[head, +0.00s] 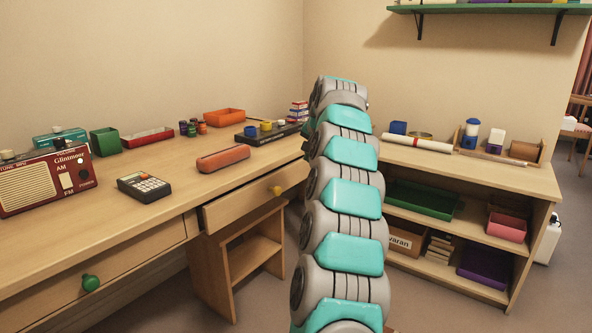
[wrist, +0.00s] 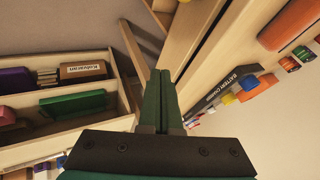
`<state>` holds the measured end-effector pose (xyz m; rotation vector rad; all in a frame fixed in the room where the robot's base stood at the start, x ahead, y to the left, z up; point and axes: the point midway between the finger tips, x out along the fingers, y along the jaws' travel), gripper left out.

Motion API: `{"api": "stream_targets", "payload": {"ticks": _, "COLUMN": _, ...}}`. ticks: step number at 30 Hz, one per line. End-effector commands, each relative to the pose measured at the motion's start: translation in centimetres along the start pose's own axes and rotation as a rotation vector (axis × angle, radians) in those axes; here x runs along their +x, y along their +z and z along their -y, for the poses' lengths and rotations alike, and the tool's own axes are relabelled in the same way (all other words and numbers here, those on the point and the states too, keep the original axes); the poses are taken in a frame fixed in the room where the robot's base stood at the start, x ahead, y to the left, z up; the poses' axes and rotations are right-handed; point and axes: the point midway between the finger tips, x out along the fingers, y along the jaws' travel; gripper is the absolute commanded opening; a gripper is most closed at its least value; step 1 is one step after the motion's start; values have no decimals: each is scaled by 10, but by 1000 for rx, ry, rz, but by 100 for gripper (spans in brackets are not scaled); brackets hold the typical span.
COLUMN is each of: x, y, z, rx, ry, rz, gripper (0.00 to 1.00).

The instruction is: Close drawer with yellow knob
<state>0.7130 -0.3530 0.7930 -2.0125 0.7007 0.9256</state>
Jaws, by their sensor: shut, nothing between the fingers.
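The drawer with the yellow knob (head: 277,190) is in the desk's right part in the head view. Its wooden front (head: 236,209) stands out from the desk, with a dark gap above it, so it is partly open. In the wrist view my gripper (wrist: 161,72) shows as two dark green fingers pressed together, with nothing between them. The fingers point along the desk's front side. In the head view my arm hides the gripper. I cannot tell whether the fingertips touch the drawer.
The drawer with the green knob (head: 90,283) is at the desk's left. A radio (head: 48,180), a calculator (head: 144,187) and an orange case (head: 223,158) lie on the desk. A low shelf unit (head: 525,181) stands to the right. Floor is open between them.

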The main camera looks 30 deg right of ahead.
Motion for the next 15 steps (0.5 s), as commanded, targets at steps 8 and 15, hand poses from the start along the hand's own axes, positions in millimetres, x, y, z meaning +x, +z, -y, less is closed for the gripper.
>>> {"api": "stream_targets", "payload": {"ticks": 8, "x": 40, "y": 51, "z": -43, "rx": -28, "ry": -199, "rz": 206, "gripper": 0}}
{"api": "stream_targets", "payload": {"ticks": 15, "x": 48, "y": 103, "z": -60, "rx": 27, "ry": -512, "rz": 320, "gripper": 0}}
